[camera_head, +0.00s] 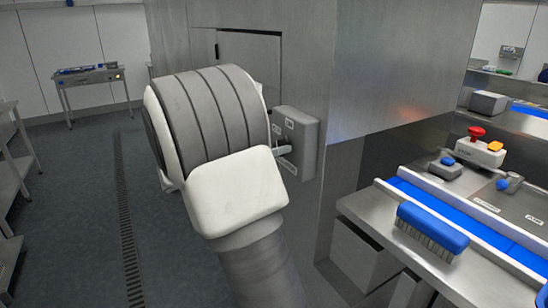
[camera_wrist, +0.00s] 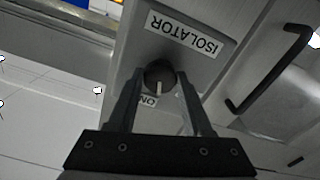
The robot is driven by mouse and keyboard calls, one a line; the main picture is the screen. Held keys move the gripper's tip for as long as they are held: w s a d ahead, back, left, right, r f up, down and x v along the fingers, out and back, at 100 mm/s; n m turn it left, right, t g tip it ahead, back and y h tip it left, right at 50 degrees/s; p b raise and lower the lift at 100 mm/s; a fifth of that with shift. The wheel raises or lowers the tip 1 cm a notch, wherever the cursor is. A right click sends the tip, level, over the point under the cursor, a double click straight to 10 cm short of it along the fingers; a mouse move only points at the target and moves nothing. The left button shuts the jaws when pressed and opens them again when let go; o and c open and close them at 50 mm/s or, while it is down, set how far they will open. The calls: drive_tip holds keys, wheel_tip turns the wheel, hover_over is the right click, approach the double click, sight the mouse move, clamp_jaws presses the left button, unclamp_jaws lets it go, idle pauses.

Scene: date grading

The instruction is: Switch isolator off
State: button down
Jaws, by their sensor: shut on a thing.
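The isolator is a grey box (camera_head: 298,140) on the side of a steel cabinet, right of my arm in the head view. In the wrist view the box face (camera_wrist: 185,62) carries an upside-down ISOLATOR label (camera_wrist: 184,33). Its dark round knob (camera_wrist: 157,69) has a pale pointer mark directed down in the picture, close to the ON label (camera_wrist: 149,100). My gripper (camera_wrist: 160,76) is shut on the knob, one finger on each side. No OFF label can be made out. In the head view my wrist hides most of the fingers.
The steel cabinet (camera_head: 400,60) stands behind the box. A black handle (camera_wrist: 275,75) is beside the box in the wrist view. At right, a bench holds a blue belt, a blue brush (camera_head: 432,228) and a red stop button (camera_head: 477,132). The floor at left is clear.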

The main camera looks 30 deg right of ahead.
drive_tip(key=n+b, duration=0.1)
drive_tip(key=n, duration=0.9)
drive_tip(key=shift+n, duration=0.3)
idle(0.4)
drive_tip(key=shift+c, duration=1.6)
unclamp_jaws()
drive_tip(key=w+a+b, duration=0.1)
drive_tip(key=a+b, duration=0.1)
drive_tip(key=a, duration=1.5)
drive_tip(key=shift+a, duration=0.2)
